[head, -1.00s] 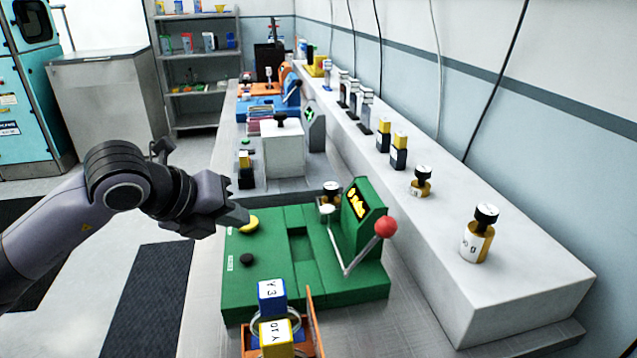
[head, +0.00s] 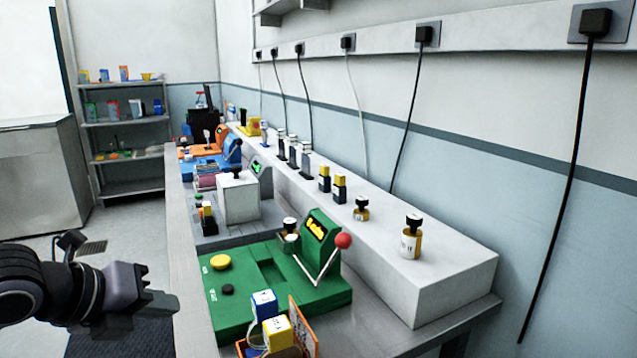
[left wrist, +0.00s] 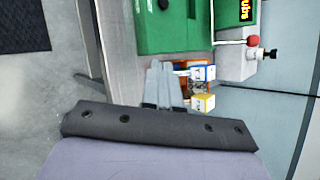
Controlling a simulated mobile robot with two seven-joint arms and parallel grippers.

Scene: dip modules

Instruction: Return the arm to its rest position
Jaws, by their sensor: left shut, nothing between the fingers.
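My left gripper (head: 160,303) is shut and empty. In the head view it hangs at the lower left, beside the bench's left edge and left of the green machine (head: 262,318). In the left wrist view its closed fingers (left wrist: 160,78) point toward the green machine (left wrist: 172,40) and the bench edge. My left arm comes in from the left edge. My right gripper is not in view.
An orange holder (head: 304,325) with a blue-white block (head: 263,305) and a yellow-white block (head: 277,332) stands at the bench front. The green machine's lever has a red ball (head: 343,241). A raised white shelf (head: 440,290) carries several bottles. Floor lies left of the bench.

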